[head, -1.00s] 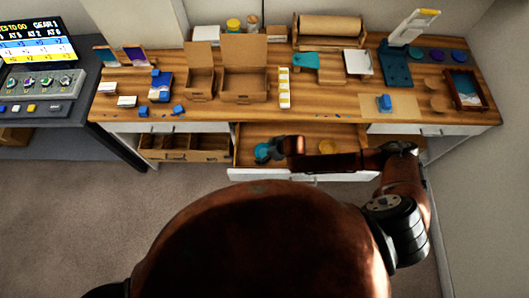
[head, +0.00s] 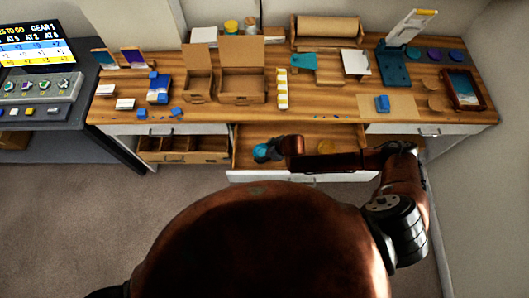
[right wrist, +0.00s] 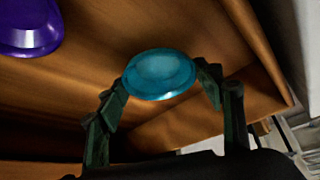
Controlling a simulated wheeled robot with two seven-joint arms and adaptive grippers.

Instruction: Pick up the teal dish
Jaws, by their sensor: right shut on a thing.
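The teal dish (right wrist: 160,75) is round and shallow, and sits between the two fingertips of my right gripper (right wrist: 162,88) in the right wrist view. The fingers touch its rim on both sides, so the gripper is shut on it. In the head view the teal dish (head: 260,153) shows at the left part of the open wooden drawer, with my right gripper (head: 272,150) right beside it. I cannot tell whether the dish is clear of the drawer floor. My left gripper is not in view.
The open drawer (head: 243,165) surrounds the gripper below the worktop. A purple dish (right wrist: 28,28) lies nearby in the right wrist view. Cardboard boxes (head: 243,84) and a yellow-white strip (head: 282,88) stand on the worktop above.

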